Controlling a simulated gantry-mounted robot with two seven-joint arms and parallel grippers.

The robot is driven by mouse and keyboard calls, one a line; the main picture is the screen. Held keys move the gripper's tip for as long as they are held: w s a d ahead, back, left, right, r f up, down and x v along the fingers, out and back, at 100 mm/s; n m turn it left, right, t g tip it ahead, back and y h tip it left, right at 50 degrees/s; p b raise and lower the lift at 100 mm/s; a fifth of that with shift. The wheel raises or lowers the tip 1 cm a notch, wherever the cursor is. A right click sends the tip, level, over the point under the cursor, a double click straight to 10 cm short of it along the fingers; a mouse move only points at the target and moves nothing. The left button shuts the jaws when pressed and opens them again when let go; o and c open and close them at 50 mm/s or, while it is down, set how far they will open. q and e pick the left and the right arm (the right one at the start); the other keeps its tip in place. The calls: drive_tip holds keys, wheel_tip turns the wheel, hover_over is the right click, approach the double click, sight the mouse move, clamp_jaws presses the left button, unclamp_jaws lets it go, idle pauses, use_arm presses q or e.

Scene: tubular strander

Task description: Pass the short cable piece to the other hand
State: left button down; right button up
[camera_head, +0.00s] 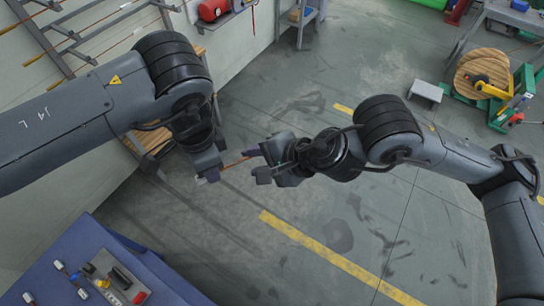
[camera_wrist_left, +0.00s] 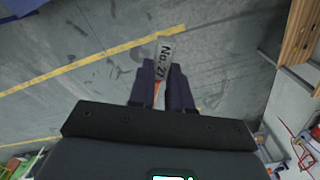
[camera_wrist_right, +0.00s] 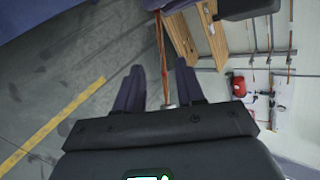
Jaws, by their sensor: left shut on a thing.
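The short cable piece (camera_head: 236,163) is thin and orange-brown and spans the gap between my two grippers in the head view. My left gripper (camera_head: 208,174) is shut on it; in the left wrist view a grey tag marked "No. 27" or similar (camera_wrist_left: 164,53) shows at the fingertips. My right gripper (camera_head: 258,163) is open around the cable's other end. In the right wrist view the cable (camera_wrist_right: 161,60) runs between the spread fingers, its end near the palm, with gaps on both sides.
A blue bench (camera_head: 80,245) with small tools stands at the lower left. A wooden cable reel (camera_head: 482,72) on a green stand is at the upper right. A wall rack with rods (camera_head: 70,40) is at the upper left. The floor below the grippers is clear.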

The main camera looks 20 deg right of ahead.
sight(242, 160)
drive_tip(key=shift+x, duration=2.1)
clamp_jaws()
use_arm(q)
drive_tip(key=c, duration=1)
unclamp_jaws()
